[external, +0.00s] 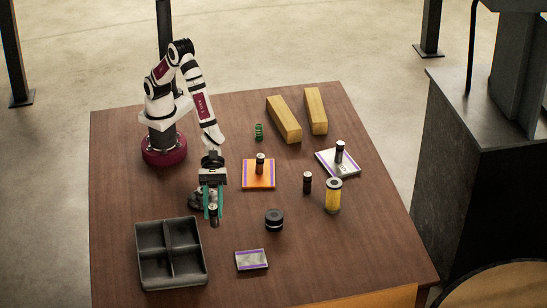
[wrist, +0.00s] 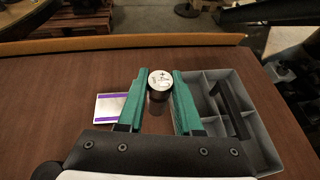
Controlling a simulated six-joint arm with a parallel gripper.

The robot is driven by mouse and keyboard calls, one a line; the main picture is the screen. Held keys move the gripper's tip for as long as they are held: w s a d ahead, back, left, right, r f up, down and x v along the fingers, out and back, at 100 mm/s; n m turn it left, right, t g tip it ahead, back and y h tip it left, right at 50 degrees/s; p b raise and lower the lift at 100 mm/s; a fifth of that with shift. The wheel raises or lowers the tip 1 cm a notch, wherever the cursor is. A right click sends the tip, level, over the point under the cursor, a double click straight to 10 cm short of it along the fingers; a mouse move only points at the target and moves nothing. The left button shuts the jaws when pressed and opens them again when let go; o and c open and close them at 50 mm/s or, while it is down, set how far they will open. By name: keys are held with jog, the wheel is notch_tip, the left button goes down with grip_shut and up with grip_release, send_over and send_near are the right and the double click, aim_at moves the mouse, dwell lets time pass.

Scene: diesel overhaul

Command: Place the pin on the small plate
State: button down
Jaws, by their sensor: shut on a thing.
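The pin (external: 214,219), a short dark cylinder with a pale metal top, is between the green fingers of my gripper (external: 213,206). The wrist view shows the pin's round marked top (wrist: 160,77) at the fingertips of my gripper (wrist: 159,88), which is shut on it. The pin is upright, and its lower end is hard to see. The small plate (external: 252,260), silver-grey with purple edge strips, lies flat and bare on the table to the front right of my gripper. In the wrist view the small plate (wrist: 109,107) is left of the fingers.
A grey four-compartment tray (external: 139,258) stands at front left. A black round part (external: 274,220) sits behind the small plate. An orange plate (external: 248,184) and a white plate (external: 327,160) each bear a dark cylinder. A yellow cylinder (external: 334,197) stands at right.

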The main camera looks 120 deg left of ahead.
jog(key=w+d, duration=0.1)
jog(key=d, duration=0.2)
send_over(251, 259)
jog(key=shift+f, duration=5.1)
jog(key=shift+f, duration=0.1)
jog(key=c, duration=0.6)
grip_release()
